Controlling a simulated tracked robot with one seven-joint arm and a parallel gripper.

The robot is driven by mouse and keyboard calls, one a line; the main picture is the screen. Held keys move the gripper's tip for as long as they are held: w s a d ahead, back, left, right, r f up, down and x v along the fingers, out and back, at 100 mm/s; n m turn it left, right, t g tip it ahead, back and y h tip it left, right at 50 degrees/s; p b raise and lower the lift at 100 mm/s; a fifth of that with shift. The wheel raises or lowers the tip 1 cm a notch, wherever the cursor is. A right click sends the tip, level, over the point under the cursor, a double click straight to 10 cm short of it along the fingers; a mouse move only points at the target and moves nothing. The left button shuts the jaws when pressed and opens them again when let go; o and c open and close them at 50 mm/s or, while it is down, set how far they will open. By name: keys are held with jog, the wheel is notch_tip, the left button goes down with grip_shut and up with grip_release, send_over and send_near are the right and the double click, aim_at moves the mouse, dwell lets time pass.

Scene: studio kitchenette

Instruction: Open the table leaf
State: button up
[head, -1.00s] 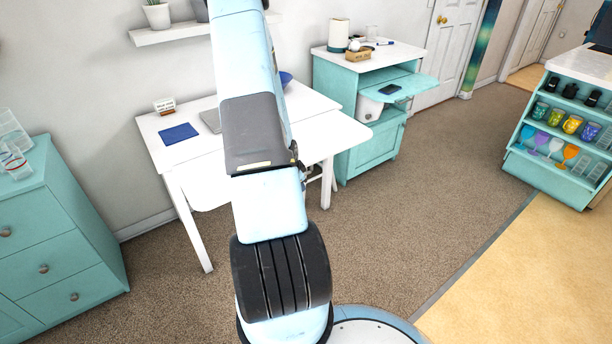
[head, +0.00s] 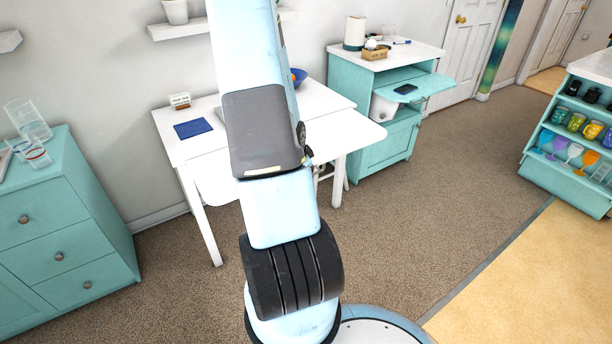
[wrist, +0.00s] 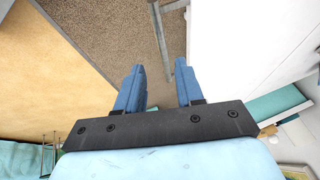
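The white table (head: 190,148) stands against the wall behind my arm in the head view. Its right side has a rounded white panel (head: 355,132) that looks level with the top. Another white panel (head: 212,183) shows below the front edge, partly hidden by my arm. I cannot tell for certain which panel is the leaf. My gripper (wrist: 160,80) shows in the wrist view with its two blue fingers apart and nothing between them. A large white surface (wrist: 250,45) lies to the right of the fingers, apparently part of the table. The head view does not show the gripper.
A blue mat (head: 193,128) and a small sign (head: 180,101) are on the table. A teal cabinet (head: 385,145) stands right of it, and a teal drawer unit (head: 62,215) at left. Carpet (head: 420,200) is clear in front and to the right.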

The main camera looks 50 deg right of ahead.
jog(key=shift+v, duration=2.95)
jog(key=shift+s, duration=0.1)
jog(key=w+a+r+n+t+y, duration=0.2)
jog(key=w+a+r+n, duration=0.3)
jog(key=a+r, duration=0.45)
jog(key=w+a+r+n+t+y, duration=0.2)
jog(key=w+a+r+n, duration=0.3)
jog(key=a+r, duration=0.5)
jog(key=s+a+r+n+y, duration=0.1)
jog(key=s+a+r+n, duration=1.1)
jog(key=a, duration=0.4)
jog(key=s+r, duration=0.1)
jog(key=s, duration=0.1)
jog(key=shift+s+a+t, duration=0.15)
jog(key=shift+s+t, duration=0.1)
jog(key=shift+t, duration=0.05)
